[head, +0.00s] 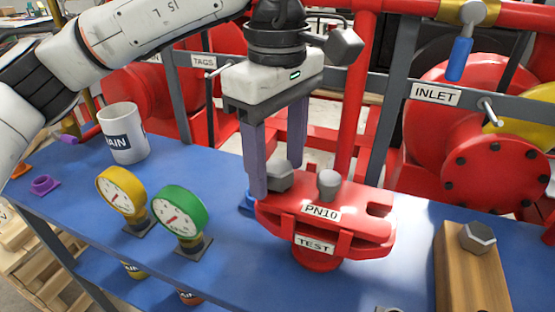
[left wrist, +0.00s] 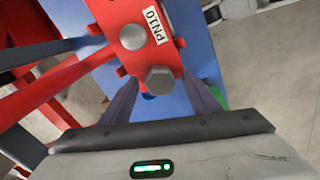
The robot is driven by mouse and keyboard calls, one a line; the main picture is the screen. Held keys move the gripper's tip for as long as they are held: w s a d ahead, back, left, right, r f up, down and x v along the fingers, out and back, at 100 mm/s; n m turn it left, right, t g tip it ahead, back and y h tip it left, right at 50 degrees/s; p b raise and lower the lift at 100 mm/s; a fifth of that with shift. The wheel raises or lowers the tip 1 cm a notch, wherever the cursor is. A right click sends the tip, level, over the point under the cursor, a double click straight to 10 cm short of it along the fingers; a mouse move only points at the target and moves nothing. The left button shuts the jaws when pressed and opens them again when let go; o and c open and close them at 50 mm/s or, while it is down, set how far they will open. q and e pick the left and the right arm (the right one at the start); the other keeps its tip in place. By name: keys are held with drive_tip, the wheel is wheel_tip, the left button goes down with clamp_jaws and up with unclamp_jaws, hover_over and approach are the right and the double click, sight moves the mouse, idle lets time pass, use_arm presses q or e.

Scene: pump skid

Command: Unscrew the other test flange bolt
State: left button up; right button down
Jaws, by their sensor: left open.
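The red test flange (head: 325,222), labelled PN10 and TEST, stands on the blue bench. A grey hex bolt head (head: 280,177) is at its left end. A smaller rounded grey stud or bolt (head: 328,183) stands near its middle. An open slot shows at its right end. My left gripper (head: 277,182) points down, open, with its purple fingers on either side of the hex head. In the left wrist view the hex head (left wrist: 160,80) lies between the spread fingers, with no clear contact. My right gripper is not in view.
A loose hex bolt (head: 478,237) stands in a wooden block (head: 462,275) at the right. Yellow (head: 122,192) and green (head: 180,217) gauges and a white mug (head: 123,135) stand left of the flange. Red pipes and grey rails rise behind the bench (head: 225,262).

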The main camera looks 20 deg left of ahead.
use_arm(q)
wheel_tip(320, 180, up, 10)
drive_tip(key=p, duration=0.2)
drive_tip(key=shift+r, duration=0.15)
idle(0.4)
drive_tip(key=shift+s, duration=0.1)
